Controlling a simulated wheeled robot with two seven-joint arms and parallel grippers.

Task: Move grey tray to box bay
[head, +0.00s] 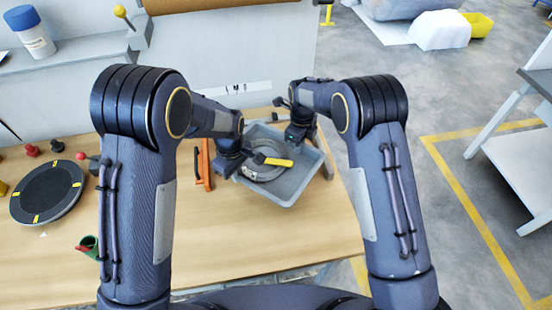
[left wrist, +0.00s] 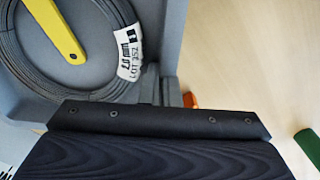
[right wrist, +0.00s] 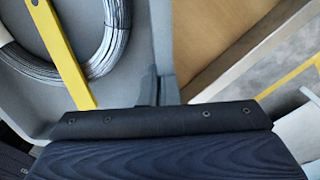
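The grey tray (head: 305,183) is at the right end of the wooden table. A coil of grey wire (head: 262,172) with a white label and a yellow-handled tool (head: 278,162) lie in it. My left gripper (head: 234,167) is at the tray's left wall; in the left wrist view its fingers (left wrist: 160,86) sit either side of the wall and look closed on it. My right gripper (head: 299,134) is at the far right wall; in the right wrist view its fingers (right wrist: 158,90) likewise pinch the wall. Whether the tray touches the table is unclear.
An orange-handled object (head: 204,165) lies just left of the tray. A dark round turntable (head: 47,191), red knobs (head: 57,146) and a green cylinder (head: 88,245) are at the left. The front middle of the table (head: 225,235) is clear. Grey floor lies to the right.

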